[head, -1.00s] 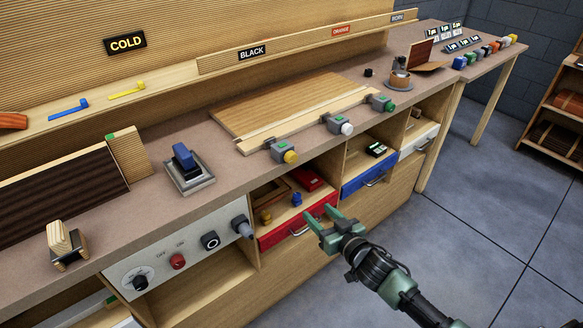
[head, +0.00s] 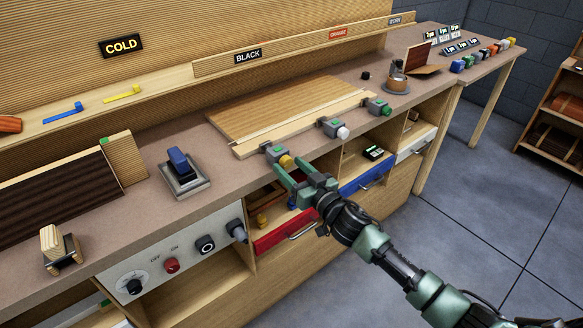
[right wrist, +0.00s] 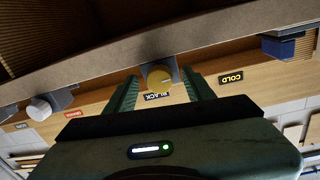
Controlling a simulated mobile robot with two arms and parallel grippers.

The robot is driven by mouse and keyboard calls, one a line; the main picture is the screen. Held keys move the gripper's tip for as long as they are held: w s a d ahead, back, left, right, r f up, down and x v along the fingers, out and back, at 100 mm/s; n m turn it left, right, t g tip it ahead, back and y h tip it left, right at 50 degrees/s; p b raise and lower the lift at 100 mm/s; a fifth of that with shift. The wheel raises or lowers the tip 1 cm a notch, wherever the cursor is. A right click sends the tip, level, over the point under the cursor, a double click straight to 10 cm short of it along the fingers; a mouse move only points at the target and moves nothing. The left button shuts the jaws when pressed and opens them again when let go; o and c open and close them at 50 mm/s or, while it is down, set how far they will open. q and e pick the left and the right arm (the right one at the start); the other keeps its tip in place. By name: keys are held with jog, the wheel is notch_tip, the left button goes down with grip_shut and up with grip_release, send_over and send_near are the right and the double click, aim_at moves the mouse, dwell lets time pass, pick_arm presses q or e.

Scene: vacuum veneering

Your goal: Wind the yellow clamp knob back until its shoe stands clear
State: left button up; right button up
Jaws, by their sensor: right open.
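The yellow clamp knob (head: 286,161) sits on the front of a grey clamp body (head: 275,151) at the bench's front edge, left of two similar clamps. My right gripper (head: 292,172) is open with its fingers reaching up toward the yellow knob. In the right wrist view the yellow knob (right wrist: 159,77) shows between and just beyond the two open fingertips (right wrist: 163,88); I cannot tell whether they touch it. The clamp's shoe is not clearly visible. My left gripper is not in view.
A pale board (head: 290,105) lies behind the clamps. Below are a red drawer (head: 290,234) and a blue drawer (head: 367,177). A blue-handled tool (head: 182,167) stands left.

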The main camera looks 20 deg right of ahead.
jog(key=shift+c, duration=0.5)
grip_shut()
